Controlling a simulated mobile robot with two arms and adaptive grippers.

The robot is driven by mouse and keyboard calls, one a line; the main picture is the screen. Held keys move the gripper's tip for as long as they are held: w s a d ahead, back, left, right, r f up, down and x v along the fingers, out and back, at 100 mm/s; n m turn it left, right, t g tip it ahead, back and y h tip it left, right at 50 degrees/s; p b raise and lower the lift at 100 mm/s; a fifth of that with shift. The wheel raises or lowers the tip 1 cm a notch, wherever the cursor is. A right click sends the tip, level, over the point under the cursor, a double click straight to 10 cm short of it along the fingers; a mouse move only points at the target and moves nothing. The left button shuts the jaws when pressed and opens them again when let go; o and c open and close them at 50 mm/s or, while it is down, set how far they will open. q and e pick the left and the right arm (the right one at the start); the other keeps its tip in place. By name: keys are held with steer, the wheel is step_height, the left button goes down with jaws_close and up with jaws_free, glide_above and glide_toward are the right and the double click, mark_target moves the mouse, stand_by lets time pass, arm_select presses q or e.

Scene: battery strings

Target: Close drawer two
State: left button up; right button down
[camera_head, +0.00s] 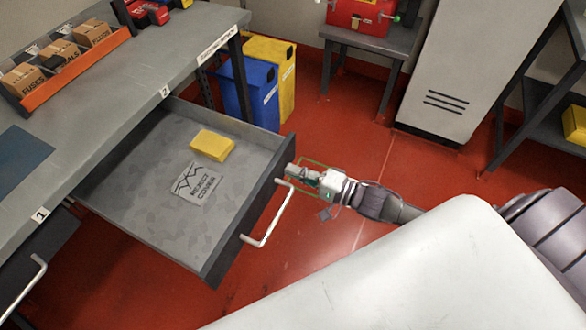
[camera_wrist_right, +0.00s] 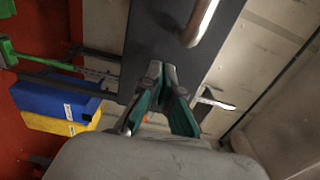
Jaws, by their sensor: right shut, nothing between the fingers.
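Drawer two (camera_head: 120,215), under the bench label "2" (camera_head: 165,92), is pulled far out. A yellow block (camera_head: 213,145) and a "reject cover" card (camera_head: 196,185) lie inside it. Its white bar handle (camera_head: 278,217) is on the dark front panel and also shows in the right wrist view (camera_wrist_right: 201,22). My right gripper (camera_head: 291,171) is shut and empty, at the far end of the front panel, just beyond the handle. In the wrist view its fingertips (camera_wrist_right: 157,70) point at the dark panel (camera_wrist_right: 165,45); I cannot tell whether they touch. My left gripper is not in view.
The grey workbench (camera_head: 130,80) carries an orange rack (camera_head: 75,66) of boxes. Blue (camera_head: 250,95) and yellow (camera_head: 284,70) bins stand beyond the drawer. Another drawer handle (camera_head: 25,285) is at lower left. A grey cabinet (camera_head: 470,60) stands behind. Red floor before the drawer is clear.

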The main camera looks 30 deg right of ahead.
steer(key=shift+w+a, duration=0.2)
stand_by(0.3)
